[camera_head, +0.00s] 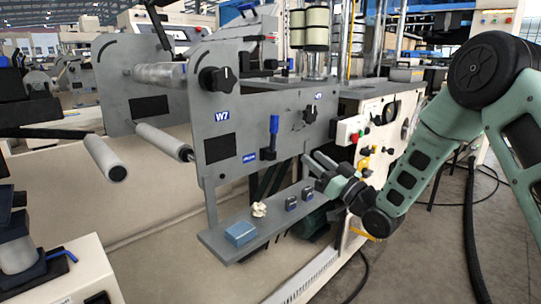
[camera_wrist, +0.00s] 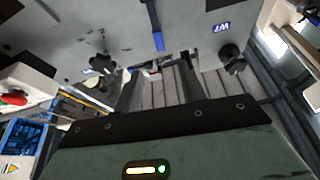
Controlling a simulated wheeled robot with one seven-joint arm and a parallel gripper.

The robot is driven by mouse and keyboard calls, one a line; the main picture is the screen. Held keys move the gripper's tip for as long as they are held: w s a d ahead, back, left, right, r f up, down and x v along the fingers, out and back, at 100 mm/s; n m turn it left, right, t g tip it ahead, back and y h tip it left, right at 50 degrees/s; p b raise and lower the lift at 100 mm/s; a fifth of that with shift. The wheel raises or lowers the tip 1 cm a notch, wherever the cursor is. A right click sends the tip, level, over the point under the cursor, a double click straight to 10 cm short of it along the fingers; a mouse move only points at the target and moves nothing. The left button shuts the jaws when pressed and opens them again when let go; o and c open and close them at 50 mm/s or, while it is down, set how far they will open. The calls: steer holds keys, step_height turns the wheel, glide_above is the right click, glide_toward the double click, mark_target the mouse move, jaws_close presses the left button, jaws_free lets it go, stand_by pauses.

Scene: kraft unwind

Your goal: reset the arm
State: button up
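My gripper (camera_head: 314,163) is at the end of my green arm, which reaches in from the right in the head view. It is in front of the grey machine plate, above the right end of a small shelf. In the wrist view, the two fingers (camera_wrist: 158,88) stand apart with a gap between them, and nothing shows between the tips. The gripper looks open and empty. The grey plate (camera_head: 258,108) marked W7 carries black knobs and a blue-handled lever (camera_head: 273,135).
A grey shelf (camera_head: 218,238) below the plate holds a blue box (camera_head: 240,233), a crumpled pale piece (camera_head: 259,209) and two small dark blocks (camera_head: 298,200). Rollers (camera_head: 105,158) stick out at left. A white panel with buttons (camera_head: 350,130) stands behind my gripper. Floor at right shows cables.

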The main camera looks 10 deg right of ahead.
steer(key=s+a+f+g+h, duration=0.3)
steer(key=s+a+g, duration=0.2)
steer(key=s+a, duration=0.1)
steer(key=s+a+f+g+h, duration=0.2)
steer(key=s+a+g+h, duration=0.15)
steer(key=s+a, duration=0.25)
steer(key=s+d+f+n+g+h, duration=0.1)
steer(key=s+g+h, duration=0.15)
steer(key=s, duration=0.65)
steer(key=s+d+g+h, duration=0.15)
steer(key=s+g, duration=0.25)
steer(key=s, duration=0.5)
steer(key=s+d+f+n+g+h, duration=0.1)
steer(key=s+g, duration=0.2)
steer(key=s, duration=0.6)
step_height(320, 180, up, 28)
steer(key=s+p, duration=0.1)
steer(key=p, duration=2.6)
steer(key=shift+s+d+f+p, duration=0.2)
steer(key=shift+s+d+p, duration=0.05)
steer(key=shift+d+p, duration=0.15)
steer(key=shift+c, duration=0.4)
